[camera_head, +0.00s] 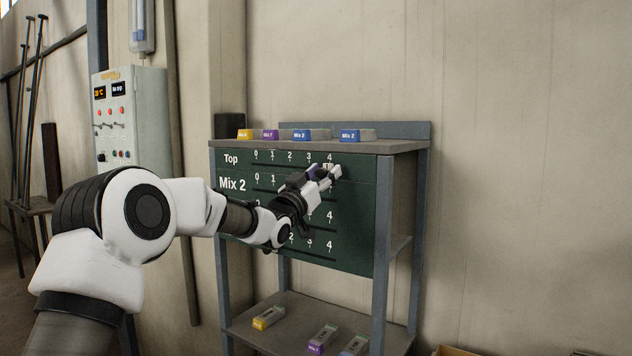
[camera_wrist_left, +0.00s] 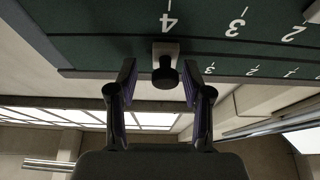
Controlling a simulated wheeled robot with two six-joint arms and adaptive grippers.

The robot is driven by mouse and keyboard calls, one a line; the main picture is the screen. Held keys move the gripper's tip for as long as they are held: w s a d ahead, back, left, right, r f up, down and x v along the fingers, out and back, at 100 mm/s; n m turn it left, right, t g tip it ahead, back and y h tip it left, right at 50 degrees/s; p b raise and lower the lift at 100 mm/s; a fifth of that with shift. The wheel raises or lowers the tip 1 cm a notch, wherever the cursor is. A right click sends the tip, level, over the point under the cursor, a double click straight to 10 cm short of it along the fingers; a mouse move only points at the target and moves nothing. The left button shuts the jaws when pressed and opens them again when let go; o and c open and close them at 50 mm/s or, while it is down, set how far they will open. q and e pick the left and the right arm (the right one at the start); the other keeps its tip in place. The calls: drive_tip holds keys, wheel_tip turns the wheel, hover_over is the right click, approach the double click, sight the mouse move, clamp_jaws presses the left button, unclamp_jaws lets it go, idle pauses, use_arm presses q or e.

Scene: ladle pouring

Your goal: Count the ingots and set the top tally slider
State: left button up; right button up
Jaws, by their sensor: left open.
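A green tally board (camera_head: 345,245) has several rows of slots numbered 0 to 4, with "Top" first and "Mix 2" below it. My left gripper (camera_head: 327,172) is at the right end of the Top row, near the 4. In the left wrist view, which is upside down, its open fingers (camera_wrist_left: 165,88) stand either side of a dark slider knob (camera_wrist_left: 165,74) on a grey block. Contact with the knob cannot be told. On the top shelf are a yellow ingot (camera_head: 245,134), a purple ingot (camera_head: 270,134), a blue ingot (camera_head: 303,135) and another blue ingot (camera_head: 350,136).
The rack's lower shelf (camera_head: 288,338) holds a yellow ingot (camera_head: 268,317), a purple ingot (camera_head: 321,340) and another ingot (camera_head: 354,346). A control box (camera_head: 148,120) hangs at the left. Several long rods (camera_head: 30,120) lean further left. The wall right of the rack is clear.

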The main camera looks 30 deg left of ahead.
use_arm(q)
drive_tip(key=d+v, duration=0.1)
drive_tip(key=v, duration=1)
drive_tip(key=shift+s+a, duration=0.3)
drive_tip(key=shift+a, duration=0.1)
